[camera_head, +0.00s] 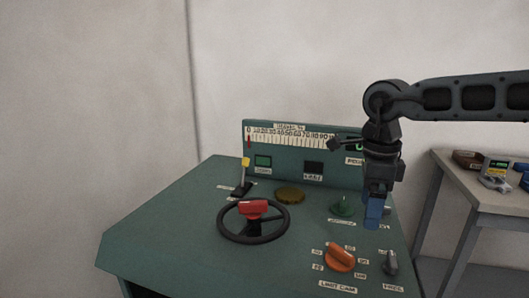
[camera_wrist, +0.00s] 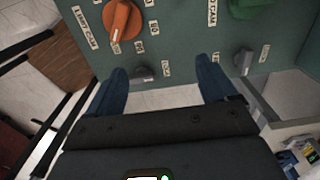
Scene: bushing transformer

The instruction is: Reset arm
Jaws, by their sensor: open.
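My gripper (camera_head: 374,212) hangs pointing down above the right side of a green control console (camera_head: 160,225). In the wrist view my gripper (camera_wrist: 167,88) shows two blue fingers spread apart with nothing between them. Beyond them, a small grey knob (camera_wrist: 143,73) sits near the console's edge, apart from the fingers. It also shows in the head view (camera_head: 391,262). An orange knob (camera_head: 340,257) sits to the left of it. A green knob (camera_head: 343,207) is left of the gripper in the head view.
The console carries a black handwheel with a red hub (camera_head: 254,208), a yellow-tipped lever (camera_head: 244,172), a brass disc (camera_head: 289,194) and a back panel with a scale (camera_head: 290,136). A side table (camera_head: 485,200) with several small devices stands at the right.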

